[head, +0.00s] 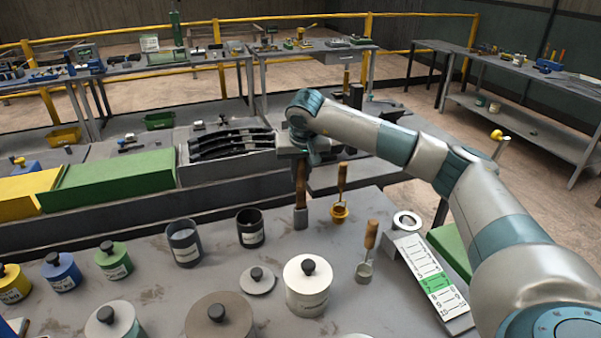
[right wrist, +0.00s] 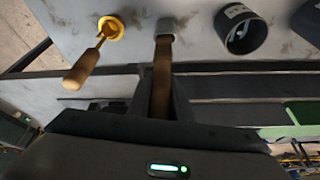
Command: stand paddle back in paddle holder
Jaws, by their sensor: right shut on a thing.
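My right gripper (head: 301,162) is above the back edge of the grey worktable, pointing down. It is shut on the brown wooden paddle (head: 301,187), which hangs nearly upright below it. The paddle also runs between the fingers in the right wrist view (right wrist: 161,65). At the paddle's lower end is a small grey piece (head: 300,218), which also shows in the right wrist view (right wrist: 165,27). I cannot tell whether this is the paddle holder or the paddle's own end, nor whether the paddle is seated. My left gripper is not in view.
A brass ladle (head: 340,210) stands just right of the paddle, and a wooden-handled scoop (head: 367,250) farther right. Two dark cups (head: 250,228) (head: 184,243) stand to the left. A white lidded pot (head: 307,287) is in front. Bare tabletop lies between them.

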